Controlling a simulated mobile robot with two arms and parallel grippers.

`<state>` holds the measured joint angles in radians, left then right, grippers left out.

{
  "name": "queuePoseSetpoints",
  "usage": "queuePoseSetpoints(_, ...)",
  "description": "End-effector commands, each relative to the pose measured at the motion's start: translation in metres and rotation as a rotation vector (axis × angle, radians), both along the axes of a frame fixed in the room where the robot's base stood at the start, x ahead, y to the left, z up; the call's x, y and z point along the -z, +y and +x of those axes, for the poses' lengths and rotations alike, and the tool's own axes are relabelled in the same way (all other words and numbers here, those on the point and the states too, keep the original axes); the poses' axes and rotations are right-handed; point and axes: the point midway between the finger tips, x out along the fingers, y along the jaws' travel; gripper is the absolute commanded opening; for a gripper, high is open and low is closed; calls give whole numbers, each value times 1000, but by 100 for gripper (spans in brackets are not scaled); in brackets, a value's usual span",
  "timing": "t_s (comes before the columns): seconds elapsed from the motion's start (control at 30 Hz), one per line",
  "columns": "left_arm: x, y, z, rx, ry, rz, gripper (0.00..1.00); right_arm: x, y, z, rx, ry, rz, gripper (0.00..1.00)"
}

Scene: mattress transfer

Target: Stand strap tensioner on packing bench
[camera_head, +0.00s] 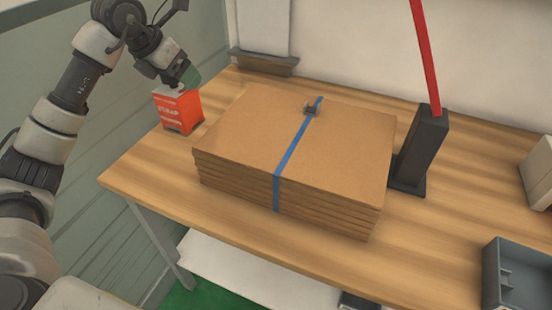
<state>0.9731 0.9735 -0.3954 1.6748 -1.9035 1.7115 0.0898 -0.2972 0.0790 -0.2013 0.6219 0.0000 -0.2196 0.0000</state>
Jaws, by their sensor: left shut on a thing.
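A dark upright tool (422,150) with a long red lever (424,55) stands on the packing bench (125,179), just right of the cardboard stack. It looks like the strap tensioner. The lever's top is cut off by the frame. My left gripper (177,78) is at the bench's far left, well away from that tool. The grip is partly hidden and I cannot tell whether the green thing touches the box. My right gripper is not in view.
A grey bin (492,278) is at the front right, a pale box (540,170) at the right edge. Bare bench lies in front of the stack.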

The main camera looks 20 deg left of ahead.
Motion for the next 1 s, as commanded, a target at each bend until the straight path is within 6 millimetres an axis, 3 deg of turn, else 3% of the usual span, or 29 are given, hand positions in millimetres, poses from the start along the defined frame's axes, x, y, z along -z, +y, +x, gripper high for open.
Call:
queuePoseSetpoints(0.13, 14, 1, 0, -3, -3, -2, 0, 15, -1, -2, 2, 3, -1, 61)
queuePoseSetpoints(0.4, 21, 2, 0, -5, -2, -2, 0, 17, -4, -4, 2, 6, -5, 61)
queuePoseSetpoints(0.6, 54, 1, 0, -5, 1, -3, 0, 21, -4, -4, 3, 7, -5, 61)
queuePoseSetpoints(1.0, 99, 1, 0, -4, 0, -3, 0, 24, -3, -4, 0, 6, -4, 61)
